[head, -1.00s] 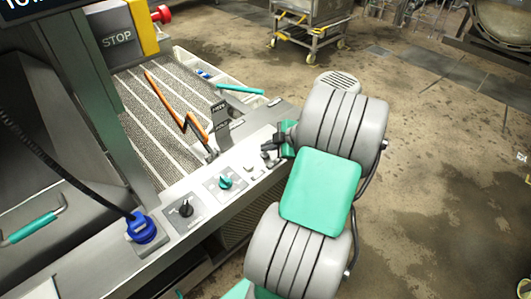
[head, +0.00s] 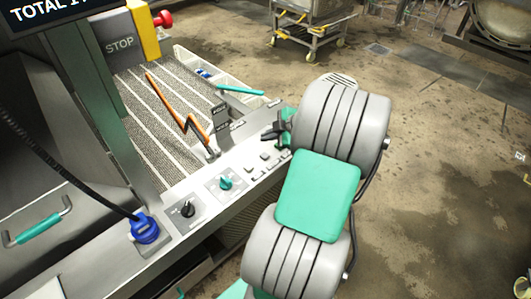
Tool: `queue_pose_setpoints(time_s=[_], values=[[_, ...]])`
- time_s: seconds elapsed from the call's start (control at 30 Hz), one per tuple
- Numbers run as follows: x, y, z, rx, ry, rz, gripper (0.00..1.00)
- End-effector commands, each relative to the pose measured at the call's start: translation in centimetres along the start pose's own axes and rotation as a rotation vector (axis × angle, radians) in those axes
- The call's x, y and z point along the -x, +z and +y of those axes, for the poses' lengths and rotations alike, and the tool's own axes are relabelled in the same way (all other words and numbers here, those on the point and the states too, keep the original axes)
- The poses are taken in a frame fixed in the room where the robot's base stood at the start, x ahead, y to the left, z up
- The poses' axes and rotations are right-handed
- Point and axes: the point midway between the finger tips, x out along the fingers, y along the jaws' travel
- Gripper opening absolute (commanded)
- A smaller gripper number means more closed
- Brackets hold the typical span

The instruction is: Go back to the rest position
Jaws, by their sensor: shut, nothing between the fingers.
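My gripper (head: 270,132) shows in the head view at the left side of my arm's upper end, over the right end of the machine's control panel (head: 165,212). Its dark fingers are together and hold nothing. It is apart from the orange lever (head: 185,118), which lies to its left. My grey and green arm is bent and hides part of the panel's right side and the floor behind it.
The panel carries a black knob (head: 187,209), a green knob (head: 225,183) and a blue plug (head: 144,229) with a black cable. A yellow STOP box (head: 143,28) stands at the back. A wheeled cart (head: 310,22) is behind. The floor (head: 450,170) at the right is open.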

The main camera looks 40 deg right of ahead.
Motion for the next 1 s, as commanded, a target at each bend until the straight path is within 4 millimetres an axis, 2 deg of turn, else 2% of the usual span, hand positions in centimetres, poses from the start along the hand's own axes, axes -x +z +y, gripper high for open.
queue_pose_setpoints(time_s=[0.67,0.77,0.87,1.0], values=[[-0.1,0.1,0.0,-0.035,0.000,0.000,0.00],[-0.1,0.0,-0.4,-0.219,-0.016,-0.001,0.00],[0.0,1.4,-2.1,-0.539,-0.070,-0.061,0.00],[-0.2,4.3,-8.0,-1.016,-0.156,-0.226,0.00]])
